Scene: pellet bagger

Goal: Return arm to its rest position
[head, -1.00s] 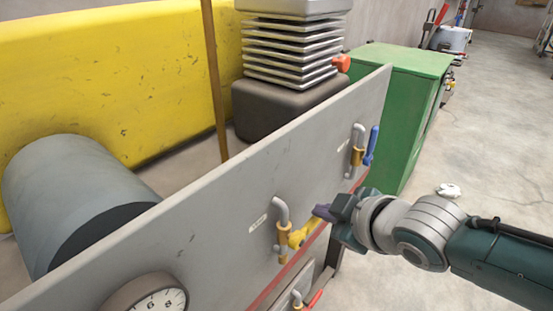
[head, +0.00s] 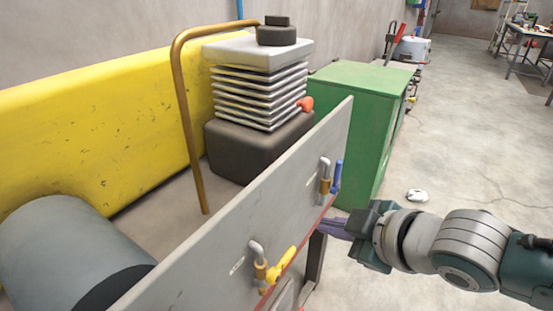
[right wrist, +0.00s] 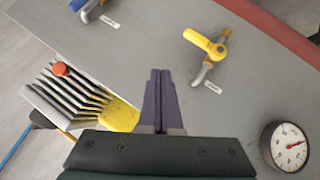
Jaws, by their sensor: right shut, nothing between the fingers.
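My right gripper (head: 338,228) is shut and empty, in front of the grey panel (head: 205,275) in the head view. In the right wrist view its purple fingers (right wrist: 161,102) are pressed together and point at the panel. A valve with a yellow handle (head: 281,264) sits on the panel to the left of the fingers in the head view, apart from them; it also shows in the right wrist view (right wrist: 205,42). A valve with a blue handle (head: 337,176) sits farther along the panel. My left gripper is in neither view.
Behind the panel stand a finned block (head: 258,95), a bent brown pipe (head: 188,120), a grey cylinder (head: 65,245) and a yellow body (head: 100,130). A green cabinet (head: 365,115) stands beyond. A gauge (right wrist: 288,143) is on the panel. The floor at right (head: 470,150) is mostly clear.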

